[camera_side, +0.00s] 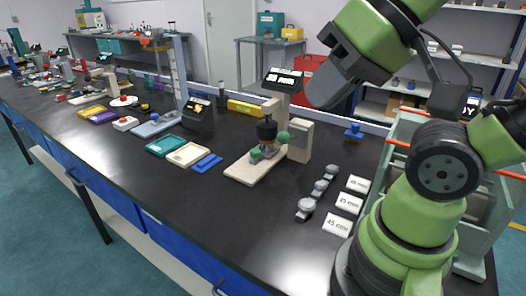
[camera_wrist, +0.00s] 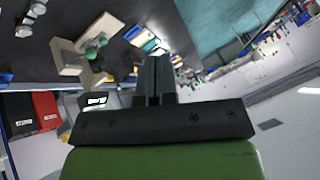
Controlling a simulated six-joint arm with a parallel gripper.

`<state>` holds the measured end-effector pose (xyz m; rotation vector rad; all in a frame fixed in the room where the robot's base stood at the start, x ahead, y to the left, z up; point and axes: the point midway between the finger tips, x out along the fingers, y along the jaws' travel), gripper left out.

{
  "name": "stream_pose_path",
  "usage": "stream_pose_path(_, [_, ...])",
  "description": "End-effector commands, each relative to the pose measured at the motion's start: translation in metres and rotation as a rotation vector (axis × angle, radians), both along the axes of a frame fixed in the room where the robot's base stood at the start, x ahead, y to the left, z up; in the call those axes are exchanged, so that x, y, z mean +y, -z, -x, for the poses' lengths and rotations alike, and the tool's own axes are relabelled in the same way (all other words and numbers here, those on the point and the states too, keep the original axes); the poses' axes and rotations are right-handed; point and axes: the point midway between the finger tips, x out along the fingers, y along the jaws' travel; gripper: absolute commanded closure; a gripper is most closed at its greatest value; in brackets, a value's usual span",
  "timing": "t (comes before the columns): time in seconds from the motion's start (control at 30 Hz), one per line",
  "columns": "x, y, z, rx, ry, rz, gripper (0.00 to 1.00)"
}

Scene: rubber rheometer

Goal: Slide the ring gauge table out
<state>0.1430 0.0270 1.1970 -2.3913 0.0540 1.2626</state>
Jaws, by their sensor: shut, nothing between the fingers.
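My gripper (camera_side: 318,98) is high above the bench, to the upper right of a beige bench instrument (camera_side: 244,168). In the wrist view the dark fingers (camera_wrist: 155,62) are together with nothing between them. The instrument has a flat base, a column, a black head, a dark display and green knobs (camera_side: 283,137). My gripper is clear of it. It also shows at the upper left of the wrist view (camera_wrist: 66,56). I cannot tell for certain which part is the ring gauge table.
Several small grey round pieces (camera_side: 305,208) and white labelled cards (camera_side: 337,224) lie right of the instrument. Teal, cream and blue trays (camera_side: 187,154) lie to its left. A pale green rack (camera_side: 405,128) stands at the right. The black bench (camera_side: 190,215) is clear in front.

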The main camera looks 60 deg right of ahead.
Motion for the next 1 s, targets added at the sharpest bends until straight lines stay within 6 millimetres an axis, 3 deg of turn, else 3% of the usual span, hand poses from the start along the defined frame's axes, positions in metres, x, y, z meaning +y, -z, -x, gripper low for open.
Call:
stream_pose_path(0.47, [0.000,0.000,0.000,0.000,0.000,0.000,1.00])
stream_pose_path(0.63, [-0.003,-0.002,-0.008,0.020,0.027,0.001,0.61])
stream_pose_path(0.7, [-0.008,-0.004,-0.019,0.049,0.068,0.003,0.45])
stream_pose_path(0.73, [-0.011,-0.005,-0.025,0.064,0.091,0.006,0.42])
stream_pose_path(1.0, [-0.052,0.005,-0.106,0.214,0.376,0.034,0.42])
